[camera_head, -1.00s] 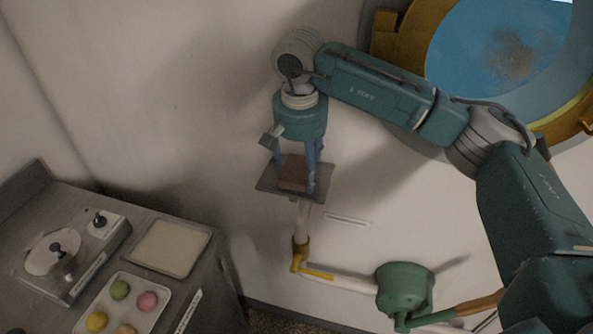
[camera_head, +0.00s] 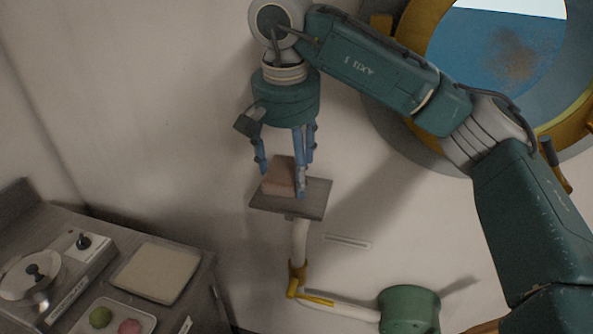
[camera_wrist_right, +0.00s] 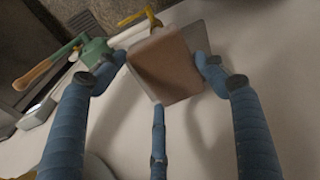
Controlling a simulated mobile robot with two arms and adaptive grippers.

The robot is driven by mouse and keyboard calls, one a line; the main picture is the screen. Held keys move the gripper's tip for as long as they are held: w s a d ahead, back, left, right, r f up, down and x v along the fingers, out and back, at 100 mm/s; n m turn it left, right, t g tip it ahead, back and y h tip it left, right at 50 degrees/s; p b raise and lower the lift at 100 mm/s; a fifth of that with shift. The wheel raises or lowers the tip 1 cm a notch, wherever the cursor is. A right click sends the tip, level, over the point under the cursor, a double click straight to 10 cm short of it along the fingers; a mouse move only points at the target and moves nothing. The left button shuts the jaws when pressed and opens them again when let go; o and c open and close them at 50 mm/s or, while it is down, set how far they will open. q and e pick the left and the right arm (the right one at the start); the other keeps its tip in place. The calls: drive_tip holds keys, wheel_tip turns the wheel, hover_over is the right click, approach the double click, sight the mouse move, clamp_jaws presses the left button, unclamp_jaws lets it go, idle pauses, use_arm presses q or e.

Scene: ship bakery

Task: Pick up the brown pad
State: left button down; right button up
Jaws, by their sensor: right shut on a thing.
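The brown pad (camera_head: 280,172) is a pinkish-brown block, also large in the right wrist view (camera_wrist_right: 165,65). My right gripper (camera_head: 283,180) points down with its blue fingers closed around the pad's sides; the fingers also flank it in the right wrist view (camera_wrist_right: 163,75). In the head view the pad overlaps the back left of a small grey shelf plate (camera_head: 318,196) on the wall. It seems slightly above the plate, but I cannot tell the gap for sure. My left gripper is in no view.
A white pipe (camera_head: 299,243) with a yellow lever (camera_head: 312,299) runs below the plate, towards a green round fitting (camera_head: 409,308). A steel counter with a flat tray (camera_head: 157,272), a cooker and a tray of coloured balls stands at left. A porthole (camera_head: 505,50) is upper right.

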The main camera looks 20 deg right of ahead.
drive_tip(key=s+a+b, duration=0.1)
drive_tip(key=s+a, duration=0.1)
drive_tip(key=s, duration=0.2)
drive_tip(key=s+a+b, duration=0.1)
drive_tip(key=s+a, duration=0.2)
drive_tip(key=s, duration=0.1)
drive_tip(key=s+a+b, duration=0.1)
drive_tip(key=s+a, duration=0.2)
drive_tip(key=shift+s+b, duration=0.3)
drive_tip(key=shift+s, duration=0.1)
drive_tip(key=shift+s+a, duration=0.3)
drive_tip(key=shift+s, duration=0.2)
